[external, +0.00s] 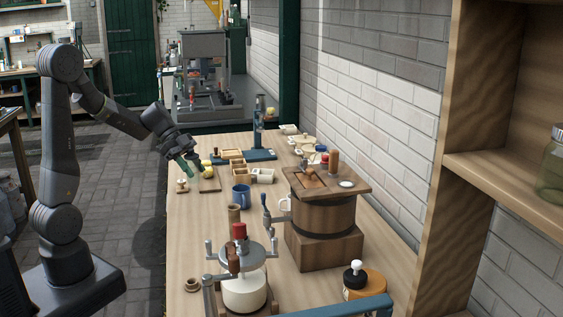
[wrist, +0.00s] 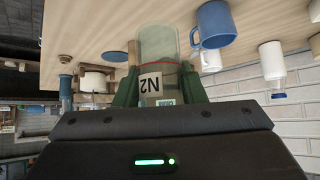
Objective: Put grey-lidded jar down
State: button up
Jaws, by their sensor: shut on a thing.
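In the wrist view, which is upside down, my gripper (wrist: 160,75) has its green fingers shut on a clear glass jar (wrist: 157,42). The jar has a thin red line around it and a pale label reading N2. Its lid is hidden behind the gripper body, so I cannot see its colour. The jar's base end is towards the wooden bench top (wrist: 95,25); I cannot tell whether they touch. In the external view my gripper (external: 188,162) is over the left edge of the bench, and the jar is hard to make out there.
A blue mug (external: 241,197) stands on the bench near several small wooden boxes (external: 233,155). A wooden churn (external: 322,212) and a white pot with a metal crank frame (external: 244,290) stand nearer. Another glass jar (external: 551,175) is on the right shelf. Bare bench lies along the left edge.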

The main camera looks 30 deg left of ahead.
jog(key=f, duration=1)
jog(key=shift+s+a, duration=0.1)
jog(key=shift+s, duration=0.1)
jog(key=shift+f, duration=0.2)
jog(key=o, duration=1.1)
jog(key=shift+c, duration=0.2)
jog(key=shift+r, duration=0.15)
jog(key=shift+r+p, duration=0.15)
jog(key=shift+p, duration=0.15)
jog(key=v, duration=1.2)
jog(key=shift+b, duration=0.3)
